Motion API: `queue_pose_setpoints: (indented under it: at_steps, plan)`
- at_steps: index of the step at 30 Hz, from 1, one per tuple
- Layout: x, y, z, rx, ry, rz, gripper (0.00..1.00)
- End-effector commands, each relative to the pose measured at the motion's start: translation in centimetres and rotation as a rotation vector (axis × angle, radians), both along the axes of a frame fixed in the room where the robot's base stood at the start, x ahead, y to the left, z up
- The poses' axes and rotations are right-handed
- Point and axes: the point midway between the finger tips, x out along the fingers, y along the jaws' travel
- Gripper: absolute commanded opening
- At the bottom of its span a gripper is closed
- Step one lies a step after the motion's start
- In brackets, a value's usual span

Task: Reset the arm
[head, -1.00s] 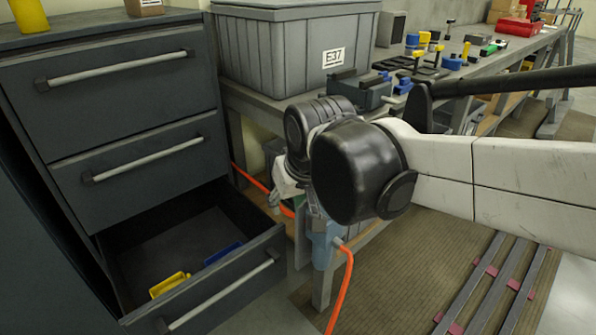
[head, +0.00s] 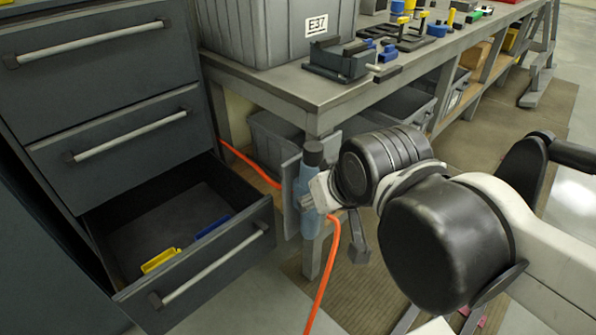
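My gripper (head: 330,205) is in front of the bench's front leg, beside a blue upright tool-like body (head: 308,195) with a dark cap. My black and white arm links come in from the right and partly hide the gripper. A pale grey part of it overlaps the blue body; I cannot tell whether it touches or holds it. A dark grey finger-like part (head: 358,238) hangs below the wrist. The finger gap is not clearly visible.
A grey crate (head: 230,35), a dark vise-like block (head: 338,62) and small parts stand on the bench (head: 290,88).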

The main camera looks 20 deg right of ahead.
Motion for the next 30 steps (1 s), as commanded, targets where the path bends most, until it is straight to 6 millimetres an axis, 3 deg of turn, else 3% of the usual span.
queue_pose_setpoints:
  at_steps: [5,17,30]
  plan:
    - [0.0,0.0,2.1,0.0,0.0,0.0,0.3]
    - [0.0,0.0,10.0,0.0,0.0,0.0,0.3]
    - [0.0,0.0,10.2,0.0,0.0,0.0,0.3]
